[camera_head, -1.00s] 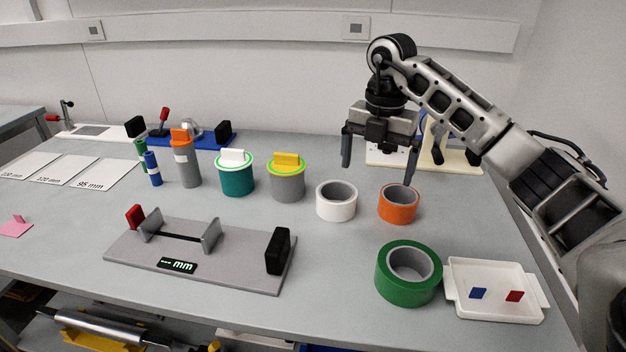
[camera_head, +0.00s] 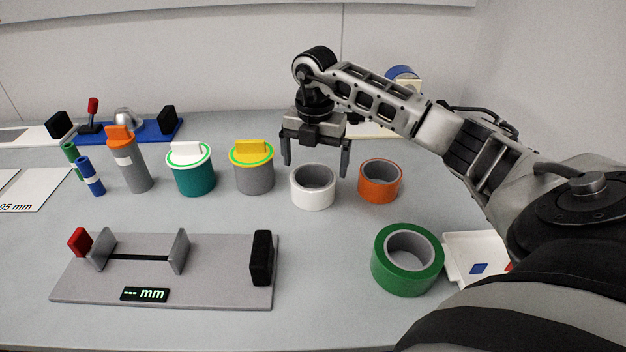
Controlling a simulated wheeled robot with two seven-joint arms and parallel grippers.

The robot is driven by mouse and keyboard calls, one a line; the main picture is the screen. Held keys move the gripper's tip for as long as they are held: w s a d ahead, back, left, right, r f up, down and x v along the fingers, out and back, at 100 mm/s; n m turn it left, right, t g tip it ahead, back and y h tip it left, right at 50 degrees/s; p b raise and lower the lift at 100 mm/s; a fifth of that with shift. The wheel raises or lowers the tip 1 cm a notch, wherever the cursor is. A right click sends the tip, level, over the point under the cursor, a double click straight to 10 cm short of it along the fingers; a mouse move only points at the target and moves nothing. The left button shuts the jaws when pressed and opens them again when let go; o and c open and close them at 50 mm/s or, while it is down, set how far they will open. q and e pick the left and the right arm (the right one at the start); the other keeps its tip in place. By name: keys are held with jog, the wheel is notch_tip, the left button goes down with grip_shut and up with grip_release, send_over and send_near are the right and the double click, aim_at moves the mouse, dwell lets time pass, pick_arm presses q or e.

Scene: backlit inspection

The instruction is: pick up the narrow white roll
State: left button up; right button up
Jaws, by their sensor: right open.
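The narrow white roll (camera_head: 313,199) stands on the grey table in the middle of the head view, its hole facing up. My right gripper (camera_head: 316,170) is open and empty, with its two fingers pointing down. In the picture its fingertips lie over the roll's upper part, one to each side of its rim. I cannot tell exactly how high they are above the table. My left gripper is not in view.
An orange roll (camera_head: 379,183) stands close to the right of the white one. A grey canister with a yellow lid (camera_head: 254,177) is to its left. A green roll (camera_head: 408,273), a white tray (camera_head: 457,244) and a grey measuring fixture (camera_head: 209,291) are nearer.

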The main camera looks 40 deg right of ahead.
aim_at(313, 178)
jog(key=shift+w+f+p, duration=0.15)
jog(key=shift+f+p, duration=0.15)
jog(key=shift+f, duration=2.45)
jog(key=c, duration=0.8)
jog(key=shift+r, duration=0.1)
jog(key=shift+c, duration=0.2)
